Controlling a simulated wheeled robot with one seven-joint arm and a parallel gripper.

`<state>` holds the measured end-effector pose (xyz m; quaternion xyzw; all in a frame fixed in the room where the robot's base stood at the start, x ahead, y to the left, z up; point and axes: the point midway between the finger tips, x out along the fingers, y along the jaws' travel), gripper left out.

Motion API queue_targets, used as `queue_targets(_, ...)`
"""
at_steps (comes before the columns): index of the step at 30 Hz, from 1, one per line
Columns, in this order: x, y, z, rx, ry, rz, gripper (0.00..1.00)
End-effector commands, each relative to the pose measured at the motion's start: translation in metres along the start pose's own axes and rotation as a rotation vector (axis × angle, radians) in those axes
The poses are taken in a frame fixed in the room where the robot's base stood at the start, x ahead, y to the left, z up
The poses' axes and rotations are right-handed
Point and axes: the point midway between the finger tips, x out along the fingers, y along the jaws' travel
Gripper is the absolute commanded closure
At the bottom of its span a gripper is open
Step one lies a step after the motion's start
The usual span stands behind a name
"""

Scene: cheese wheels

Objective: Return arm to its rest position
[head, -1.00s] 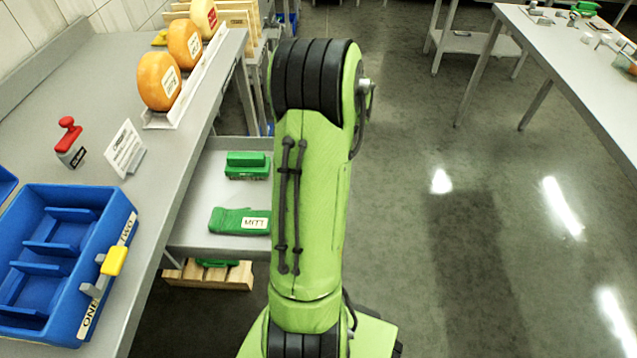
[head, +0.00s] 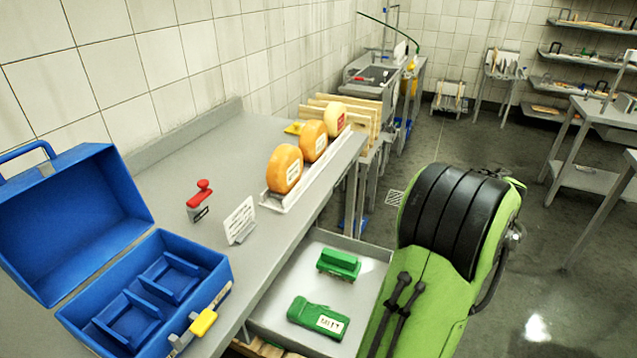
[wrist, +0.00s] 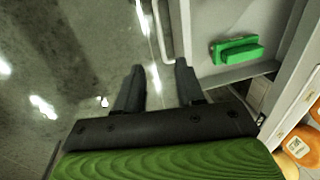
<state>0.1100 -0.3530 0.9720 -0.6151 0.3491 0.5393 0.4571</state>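My green arm (head: 432,290) reaches up from the lower right of the head view. My gripper is outside the head view. In the wrist view my gripper (wrist: 160,85) shows two dark fingers spread apart with nothing between them, above the grey floor. It is clear of the table and the drawer.
A grey table (head: 190,155) carries an open blue case (head: 205,262), a red-handled stamp (head: 200,200), a white sign (head: 240,220) and cheese wheels (head: 284,168) on a rack.

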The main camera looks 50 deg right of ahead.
Motion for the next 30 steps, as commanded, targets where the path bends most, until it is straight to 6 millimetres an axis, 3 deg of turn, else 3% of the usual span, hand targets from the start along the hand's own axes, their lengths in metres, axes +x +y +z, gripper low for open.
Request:
queue_targets(7, -0.001, -0.003, 0.000, -0.006, 0.001, 0.000, 0.62)
queue_targets(9, -0.008, -0.021, 0.004, -0.045, 0.011, 0.000, 0.62)
queue_targets(11, -0.020, -0.053, 0.012, -0.119, 0.028, -0.002, 0.62)
queue_targets(14, -0.048, -0.127, 0.049, -0.306, 0.070, -0.008, 0.62)
queue_targets(15, -0.058, -0.154, 0.070, -0.389, 0.089, -0.012, 0.62)
queue_targets(17, -0.073, -0.188, 0.108, -0.520, 0.116, -0.022, 0.62)
queue_targets(19, -0.088, -0.217, 0.158, -0.681, 0.151, -0.037, 0.62)
queue_targets(21, -0.100, -0.231, 0.207, -0.839, 0.190, -0.057, 0.62)
queue_targets(24, -0.111, -0.230, 0.263, -1.032, 0.247, -0.092, 0.62)
queue_targets(27, -0.115, -0.220, 0.293, -1.159, 0.290, -0.121, 0.62)
queue_targets(30, -0.115, -0.214, 0.305, -1.218, 0.312, -0.137, 0.62)
